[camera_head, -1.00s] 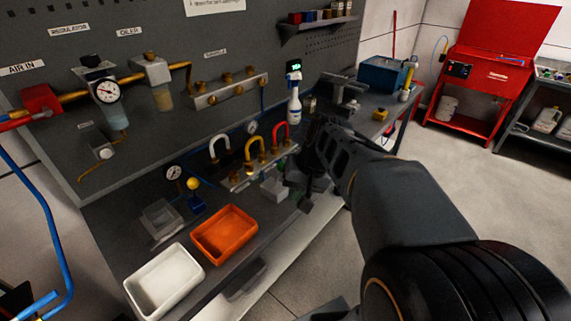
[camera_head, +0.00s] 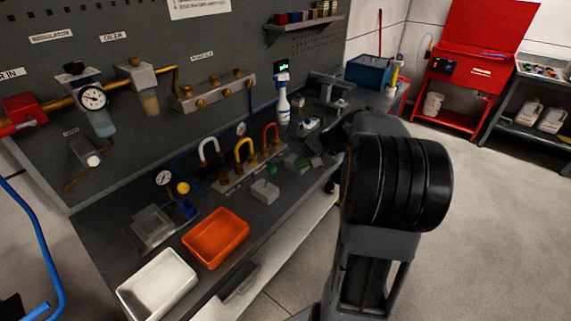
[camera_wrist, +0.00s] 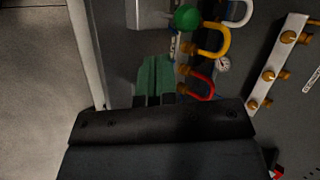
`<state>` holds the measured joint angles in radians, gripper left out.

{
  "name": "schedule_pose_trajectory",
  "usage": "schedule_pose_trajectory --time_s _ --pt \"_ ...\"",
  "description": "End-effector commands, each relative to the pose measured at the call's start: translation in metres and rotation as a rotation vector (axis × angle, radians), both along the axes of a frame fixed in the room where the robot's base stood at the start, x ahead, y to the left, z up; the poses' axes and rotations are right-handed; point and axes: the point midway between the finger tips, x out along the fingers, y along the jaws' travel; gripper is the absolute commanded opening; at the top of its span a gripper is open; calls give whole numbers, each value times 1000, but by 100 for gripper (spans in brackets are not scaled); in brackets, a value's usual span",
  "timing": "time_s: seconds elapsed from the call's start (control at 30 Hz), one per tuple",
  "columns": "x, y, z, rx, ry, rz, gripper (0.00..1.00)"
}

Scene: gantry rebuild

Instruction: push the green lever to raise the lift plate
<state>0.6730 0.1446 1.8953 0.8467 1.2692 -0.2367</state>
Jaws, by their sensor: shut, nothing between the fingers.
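The green lever shows as a round green knob (camera_head: 271,168) beside the row of coloured hoses on the bench. In the wrist view the knob (camera_wrist: 186,17) is near the top, beyond my fingertips and apart from them. My gripper (camera_wrist: 155,65) is shut and empty, with its dark green-tinted fingers side by side. In the head view my arm hides much of the gripper, to the right of the knob. A small grey block (camera_head: 265,191) sits just in front of the knob. I cannot tell which part is the lift plate.
White, yellow (camera_head: 245,151) and red (camera_head: 271,135) hoops stand behind the knob. A spray bottle (camera_head: 283,103) is behind them. An orange tray (camera_head: 216,238), a white tray (camera_head: 157,287) and a yellow-knobbed lever (camera_head: 183,188) are to the left. The floor at right is clear.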

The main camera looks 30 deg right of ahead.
Motion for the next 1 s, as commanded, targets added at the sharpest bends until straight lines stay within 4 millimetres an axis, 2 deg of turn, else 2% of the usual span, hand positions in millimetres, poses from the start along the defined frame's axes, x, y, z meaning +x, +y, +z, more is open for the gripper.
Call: schedule_pose_trajectory --time_s 0.07,0.2,0.4,1.0 --pt "5 9 -10 3 4 2 0" --pt "15 24 -11 0 2 3 0" --pt "23 36 -14 0 1 1 0" --pt "25 37 -12 -5 13 -8 0"
